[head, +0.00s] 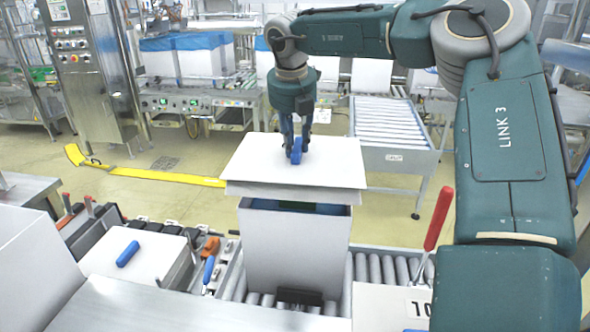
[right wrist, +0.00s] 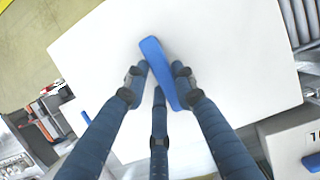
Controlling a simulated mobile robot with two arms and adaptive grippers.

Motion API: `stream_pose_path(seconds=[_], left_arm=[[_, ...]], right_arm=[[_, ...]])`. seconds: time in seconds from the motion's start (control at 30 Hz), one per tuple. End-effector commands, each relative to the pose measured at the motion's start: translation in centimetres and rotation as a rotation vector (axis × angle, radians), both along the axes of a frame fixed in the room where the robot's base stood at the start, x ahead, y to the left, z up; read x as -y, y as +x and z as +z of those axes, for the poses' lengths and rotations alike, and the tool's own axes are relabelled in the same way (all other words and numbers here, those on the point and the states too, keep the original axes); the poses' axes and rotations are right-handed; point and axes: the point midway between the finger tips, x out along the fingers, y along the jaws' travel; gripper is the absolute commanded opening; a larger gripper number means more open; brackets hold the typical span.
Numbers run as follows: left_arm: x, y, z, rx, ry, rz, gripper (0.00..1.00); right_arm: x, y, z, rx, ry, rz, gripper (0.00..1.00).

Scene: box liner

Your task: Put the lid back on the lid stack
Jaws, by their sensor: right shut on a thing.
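The white lid (head: 300,160) with a blue bar handle (head: 296,151) is in my right gripper (head: 297,146), whose fingers are shut on the handle. The lid is roughly level above the open white box (head: 293,250), with a gap at the front showing the dark inside. The right wrist view shows the lid (right wrist: 210,60) and its blue handle (right wrist: 160,75) between the fingers. A white stack (head: 130,262) with a blue handle on top stands at the left; I cannot tell its layers apart. My left gripper is not in view.
The box stands on a roller conveyor (head: 365,268). A red-handled tool (head: 438,218) stands upright right of it. A white block labelled 10 (head: 385,305) is at the front right. Orange and blue tools (head: 209,250) stand between the stack and the box.

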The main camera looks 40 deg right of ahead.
Motion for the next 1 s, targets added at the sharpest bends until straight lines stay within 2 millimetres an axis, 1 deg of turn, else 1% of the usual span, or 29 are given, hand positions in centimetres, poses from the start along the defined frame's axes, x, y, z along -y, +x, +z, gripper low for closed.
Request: stream_pose_path(seconds=[0.03,0.2,0.3,0.4,0.53,0.8,0.87,0.97,1.0], left_arm=[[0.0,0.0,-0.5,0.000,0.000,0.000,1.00],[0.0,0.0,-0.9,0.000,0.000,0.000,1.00],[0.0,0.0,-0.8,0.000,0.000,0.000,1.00],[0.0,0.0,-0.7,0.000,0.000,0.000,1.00],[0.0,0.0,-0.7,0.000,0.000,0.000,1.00],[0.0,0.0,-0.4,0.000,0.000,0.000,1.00],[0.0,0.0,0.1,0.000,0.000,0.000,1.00],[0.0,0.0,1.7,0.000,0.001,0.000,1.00],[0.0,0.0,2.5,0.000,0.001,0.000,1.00]], right_arm=[[0.1,0.2,1.5,0.007,-0.004,-0.002,0.00],[0.0,0.1,5.8,0.005,-0.004,-0.002,0.00],[0.1,0.1,7.8,0.004,-0.003,-0.002,0.00],[0.1,0.1,9.2,0.001,-0.002,-0.001,0.00],[0.0,0.0,10.4,0.000,-0.001,0.000,0.00],[0.0,0.0,11.1,0.000,0.000,0.000,0.00],[0.0,0.0,11.6,0.000,0.000,0.000,0.00],[0.0,0.0,13.3,0.001,-0.001,0.000,0.00],[0.0,0.0,14.1,0.001,-0.001,0.000,0.00]])
